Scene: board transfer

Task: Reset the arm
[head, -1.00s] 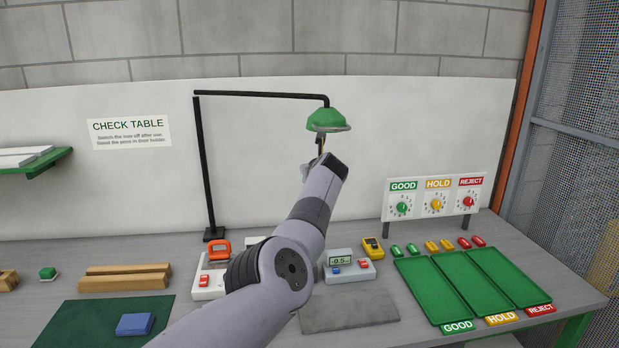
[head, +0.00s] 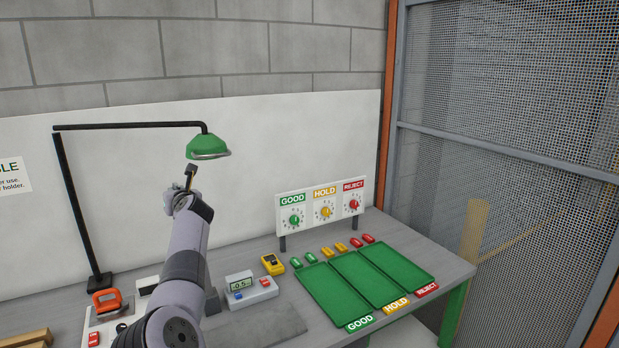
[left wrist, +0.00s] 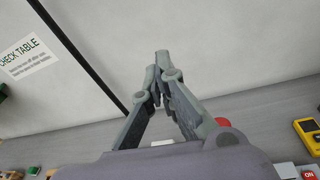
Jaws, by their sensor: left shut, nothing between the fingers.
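My left gripper (head: 184,187) is raised above the table, just below the green lamp head (head: 208,146). In the left wrist view my left gripper (left wrist: 159,75) shows with its fingertips together and nothing between them. My left arm rises from the bottom of the head view and hides part of the table behind it. My right gripper is in neither view.
A scale (head: 250,288) and a yellow meter (head: 272,264) stand right of my arm. Green trays (head: 335,262) fill the table's right part, below a panel with dials (head: 320,207). A black lamp post (head: 78,215) stands at left. A mesh fence (head: 510,150) is at right.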

